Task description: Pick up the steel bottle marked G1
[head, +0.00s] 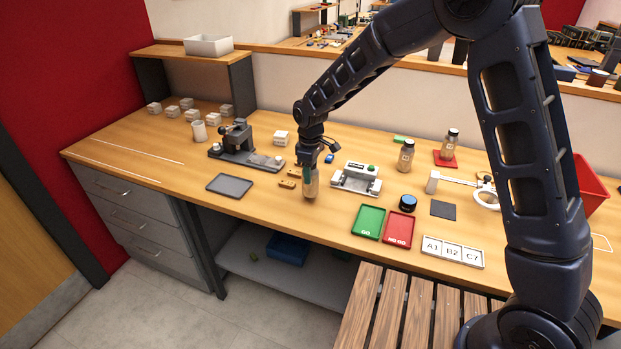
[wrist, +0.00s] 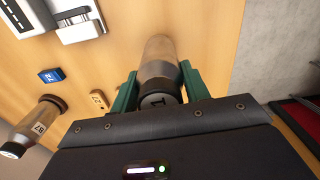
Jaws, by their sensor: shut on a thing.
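My gripper (head: 310,172) points down near the front of the workbench. It is shut on a steel bottle (head: 310,188). In the wrist view, the green fingers of my gripper (wrist: 160,88) press on both sides of this bottle (wrist: 158,52), near its dark cap. A pale mark on the cap is partly hidden, and I cannot read G1 on the bottle. I cannot tell whether its base touches the bench. Two other steel bottles stand to the right: one on the bench (head: 405,156), one on a red mat (head: 448,146). A labelled bottle (wrist: 36,124) shows at left in the wrist view.
A grey and white fixture (head: 356,179) stands just right of my gripper. A dark clamp device (head: 240,148) and a grey tray (head: 229,186) are to the left. Small wooden pieces (head: 287,184) lie close by. Green (head: 369,221) and red (head: 398,229) trays are at front right.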

